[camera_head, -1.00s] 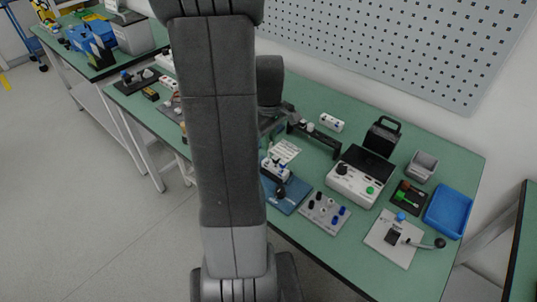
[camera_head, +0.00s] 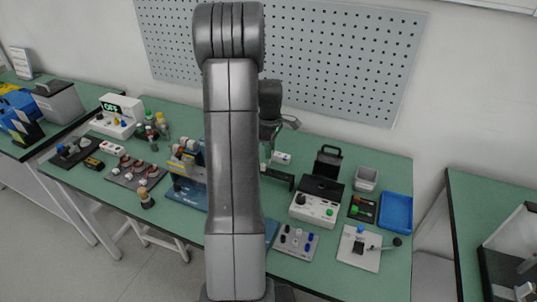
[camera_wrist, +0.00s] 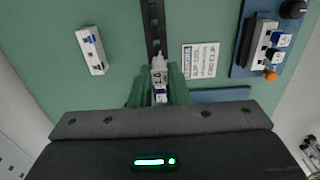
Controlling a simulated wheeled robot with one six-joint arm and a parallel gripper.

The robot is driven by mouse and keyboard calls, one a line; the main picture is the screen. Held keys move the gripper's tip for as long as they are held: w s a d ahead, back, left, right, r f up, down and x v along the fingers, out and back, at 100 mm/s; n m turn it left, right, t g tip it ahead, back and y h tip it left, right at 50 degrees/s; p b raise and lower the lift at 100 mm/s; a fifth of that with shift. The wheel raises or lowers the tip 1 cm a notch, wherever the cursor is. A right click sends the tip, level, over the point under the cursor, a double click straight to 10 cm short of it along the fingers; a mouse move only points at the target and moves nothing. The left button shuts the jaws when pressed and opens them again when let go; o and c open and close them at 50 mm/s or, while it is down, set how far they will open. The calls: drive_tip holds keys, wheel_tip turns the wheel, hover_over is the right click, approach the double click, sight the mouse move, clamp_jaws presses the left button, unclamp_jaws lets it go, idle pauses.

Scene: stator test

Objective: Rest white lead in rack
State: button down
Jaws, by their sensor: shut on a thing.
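The white lead's plug (camera_wrist: 159,70), marked with dark characters and a blue patch, is held between the green fingers of my gripper (camera_wrist: 160,90) in the wrist view. The black slotted rack (camera_wrist: 153,25) runs straight ahead of the plug, and the plug's tip overlaps its near end in the picture. I cannot tell whether they touch. In the head view the rack (camera_head: 278,177) is partly behind my arm, and my gripper (camera_head: 268,151) is above its back left part. The plug is not clear there.
A white block with blue marks (camera_wrist: 92,50) lies left of the rack, and a printed card (camera_wrist: 201,61) lies right of it. In the head view a white control box (camera_head: 314,209), a black handled box (camera_head: 328,163) and a blue tray (camera_head: 396,212) stand to the right.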

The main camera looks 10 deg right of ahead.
drive_tip(key=shift+w+d+f, duration=0.15)
drive_tip(key=shift+d, duration=0.2)
drive_tip(key=shift+f+b, duration=0.6)
drive_tip(key=shift+f, duration=0.25)
drive_tip(key=shift+f+b, duration=0.7)
drive_tip(key=shift+f, duration=0.15)
idle(0.5)
drive_tip(key=shift+f+b, duration=0.6)
drive_tip(key=shift+f, duration=0.3)
drive_tip(key=shift+f, duration=0.1)
drive_tip(key=shift+f+b, duration=0.7)
drive_tip(key=shift+f, duration=0.15)
